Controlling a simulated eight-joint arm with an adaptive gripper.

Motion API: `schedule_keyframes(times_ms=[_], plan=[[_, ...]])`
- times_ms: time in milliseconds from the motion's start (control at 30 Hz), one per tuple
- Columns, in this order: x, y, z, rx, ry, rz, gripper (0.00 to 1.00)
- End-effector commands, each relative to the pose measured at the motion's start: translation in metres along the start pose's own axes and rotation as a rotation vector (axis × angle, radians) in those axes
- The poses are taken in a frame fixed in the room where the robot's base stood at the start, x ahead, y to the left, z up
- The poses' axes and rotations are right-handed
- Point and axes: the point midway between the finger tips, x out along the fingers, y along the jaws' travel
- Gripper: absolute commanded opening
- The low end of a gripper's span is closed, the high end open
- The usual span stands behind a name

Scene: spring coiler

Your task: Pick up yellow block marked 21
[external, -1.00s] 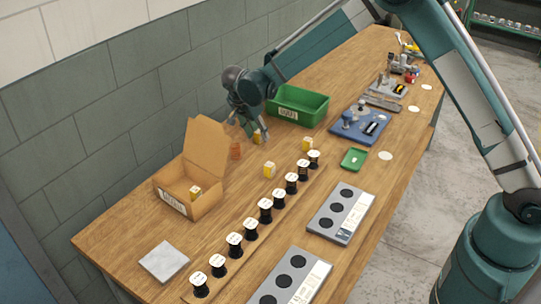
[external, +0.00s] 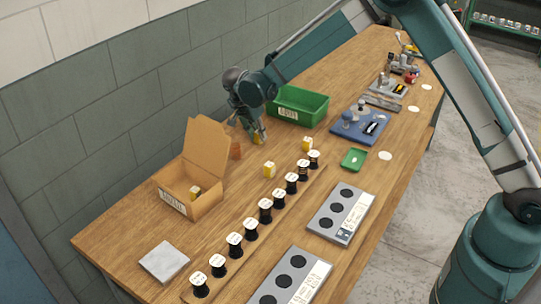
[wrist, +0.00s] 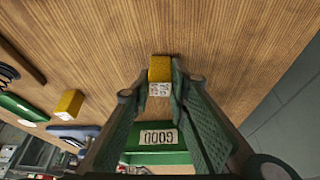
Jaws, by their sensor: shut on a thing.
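My gripper (external: 258,137) is over the back of the wooden table, between the cardboard box and the green bin. It is shut on a yellow block (wrist: 160,75), which sits between the fingertips in the wrist view (wrist: 162,84). The block has a white label with dark marks that I cannot read for certain. In the external view the fingers partly hide this block. Whether it touches the table is hard to tell. Other yellow blocks stand on the table at the middle (external: 269,170) and near the spools (external: 308,144). Another is in the cardboard box (external: 195,192).
The open cardboard box (external: 207,201) is left of my gripper. The green bin (external: 299,106) is just right of it and shows its label in the wrist view (wrist: 158,138). A row of black spools (external: 250,229) runs along the table.

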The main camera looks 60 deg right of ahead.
Motion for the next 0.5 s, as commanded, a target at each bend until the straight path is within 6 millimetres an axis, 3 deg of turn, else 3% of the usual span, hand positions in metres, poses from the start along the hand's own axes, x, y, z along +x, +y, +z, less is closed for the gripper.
schedule_keyframes(times_ms=[267, 500], plan=[[-0.002, 0.000, -0.001, 0.000, 0.000, 0.000, 0.06], [-0.017, 0.000, -0.007, 0.000, 0.000, 0.000, 0.06]])
